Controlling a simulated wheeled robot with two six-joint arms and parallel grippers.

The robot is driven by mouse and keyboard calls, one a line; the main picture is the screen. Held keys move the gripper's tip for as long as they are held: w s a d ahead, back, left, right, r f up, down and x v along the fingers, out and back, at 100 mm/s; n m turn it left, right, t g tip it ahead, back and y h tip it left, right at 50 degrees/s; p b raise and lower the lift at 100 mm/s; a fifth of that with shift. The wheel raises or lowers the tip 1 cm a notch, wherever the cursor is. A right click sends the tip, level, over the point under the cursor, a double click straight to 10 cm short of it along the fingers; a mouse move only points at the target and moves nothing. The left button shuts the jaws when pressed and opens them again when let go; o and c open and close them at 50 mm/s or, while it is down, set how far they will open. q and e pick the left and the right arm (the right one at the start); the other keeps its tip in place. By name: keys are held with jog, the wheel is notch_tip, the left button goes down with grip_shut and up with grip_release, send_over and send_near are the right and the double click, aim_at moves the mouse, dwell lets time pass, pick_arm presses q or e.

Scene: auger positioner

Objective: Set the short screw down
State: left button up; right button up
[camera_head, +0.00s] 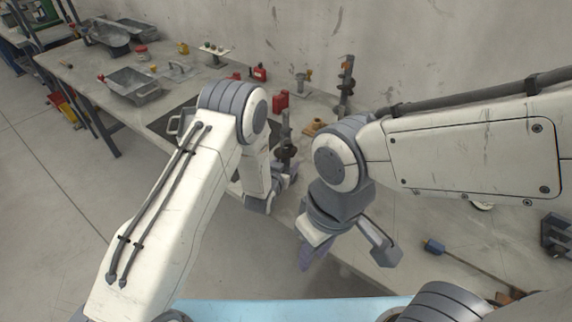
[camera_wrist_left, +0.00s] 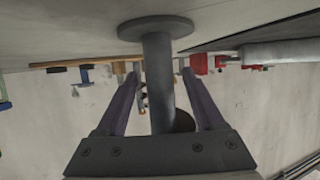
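The short screw (camera_head: 285,140) is dark grey and stands upright over the table, just beyond my left gripper (camera_head: 287,172). I cannot tell whether the disc rests on the table. My right gripper (camera_head: 345,256) is open and empty over the table's front side.
A taller dark screw (camera_head: 346,88) stands near the wall. Red containers (camera_head: 280,100) and a wooden piece (camera_head: 314,127) are close by. A dark mat (camera_head: 172,122) lies behind my left arm. A grey metal tray (camera_head: 134,86) is at the left.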

pick_arm(q)
jog(key=shift+r, duration=0.25)
jog(key=shift+s+a, duration=0.1)
jog(key=shift+s, duration=0.2)
jog(key=s+a+r+m+g+y, duration=0.1)
jog(key=s+r+g, duration=0.3)
jog(key=s, duration=0.9)
jog(key=s+a+r+m+g+y+b, duration=0.1)
jog(key=s+r+g, duration=0.3)
jog(key=s+r, duration=0.4)
jog(key=s+a+r+m+g+y+b, duration=0.1)
jog(key=s+a+r+g, duration=0.2)
jog(key=s, duration=1.5)
notch_tip(320, 180, up, 4)
jog(key=shift+f+m+g, duration=0.25)
jog(key=shift+m+g, duration=0.15)
jog(key=shift+g, duration=0.5)
